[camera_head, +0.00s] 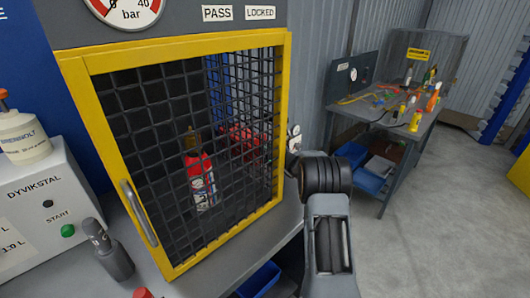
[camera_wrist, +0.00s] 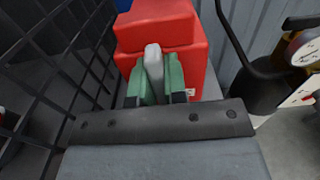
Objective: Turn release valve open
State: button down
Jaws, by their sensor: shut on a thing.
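A red block-shaped body (camera_wrist: 165,32), which looks like the release valve, fills the upper middle of the wrist view. A light grey lever (camera_wrist: 153,60) stands upright in front of it. My gripper (camera_wrist: 156,82) has its green fingers closed on this lever, one on each side. In the head view my gripper is hidden behind the cage and my own arm. A red shape (camera_head: 240,138) shows through the mesh there; I cannot tell whether it is the same valve.
A yellow-framed mesh cage (camera_head: 178,58) holds a red extinguisher (camera_head: 201,180); its mesh (camera_wrist: 62,62) runs close along the left in the wrist view. A dark cylinder (camera_wrist: 258,92) and a gauge (camera_wrist: 306,50) stand close on the right.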

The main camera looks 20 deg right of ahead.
jog(key=c, duration=1.2)
grip_release()
jog(key=shift+o, duration=0.2)
jog(key=shift+s, duration=0.1)
jog(key=b+v, duration=0.1)
jog(key=v, duration=1.2)
jog(key=shift+s+d+b, duration=0.1)
jog(key=shift+s+b, duration=0.2)
jog(key=shift+f, duration=0.1)
